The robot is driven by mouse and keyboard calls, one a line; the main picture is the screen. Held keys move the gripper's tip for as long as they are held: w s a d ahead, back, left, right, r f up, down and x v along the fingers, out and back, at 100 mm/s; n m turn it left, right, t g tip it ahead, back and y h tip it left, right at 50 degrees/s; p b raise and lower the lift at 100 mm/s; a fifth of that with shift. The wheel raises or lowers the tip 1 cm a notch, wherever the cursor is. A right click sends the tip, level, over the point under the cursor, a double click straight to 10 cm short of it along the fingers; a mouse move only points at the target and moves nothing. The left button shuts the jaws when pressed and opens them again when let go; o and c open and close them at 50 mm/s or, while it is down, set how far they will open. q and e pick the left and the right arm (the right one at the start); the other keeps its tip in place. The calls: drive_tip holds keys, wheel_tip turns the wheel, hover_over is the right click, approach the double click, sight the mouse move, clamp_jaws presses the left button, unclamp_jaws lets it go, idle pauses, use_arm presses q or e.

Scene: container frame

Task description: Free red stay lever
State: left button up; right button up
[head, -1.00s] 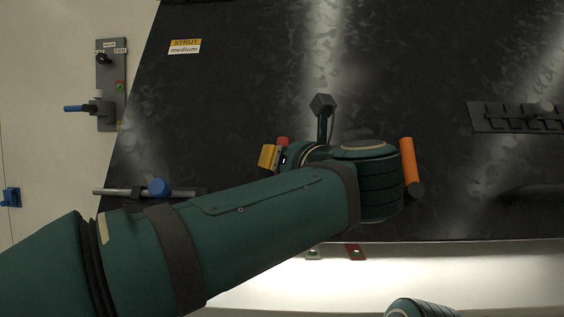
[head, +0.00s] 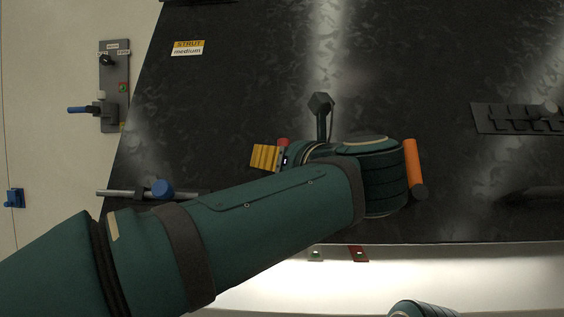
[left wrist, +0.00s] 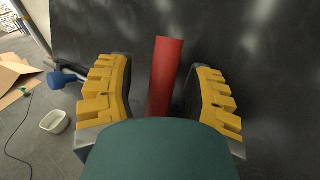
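The red lever (left wrist: 165,75) shows in the left wrist view as a red bar rising between the two yellow-tipped fingers. Only its red end (head: 283,142) shows in the head view, beside my fingertips; my arm hides the rest. My left gripper (left wrist: 160,88) is open around the red lever, with a visible gap on the left finger's side and the right finger very close to it. In the head view my left gripper (head: 264,157) shows only its yellow finger pads beyond my wrist. My right gripper is not in view.
An orange handle (head: 411,160) stands just right of my left wrist. A dark post with a block-shaped head (head: 321,103) rises behind it. A blue-knobbed rod (head: 160,189) lies left. A slotted dark plate (head: 522,118) is at right. The upper middle of the dark panel is clear.

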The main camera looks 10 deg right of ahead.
use_arm(q)
drive_tip(key=v, duration=1.2)
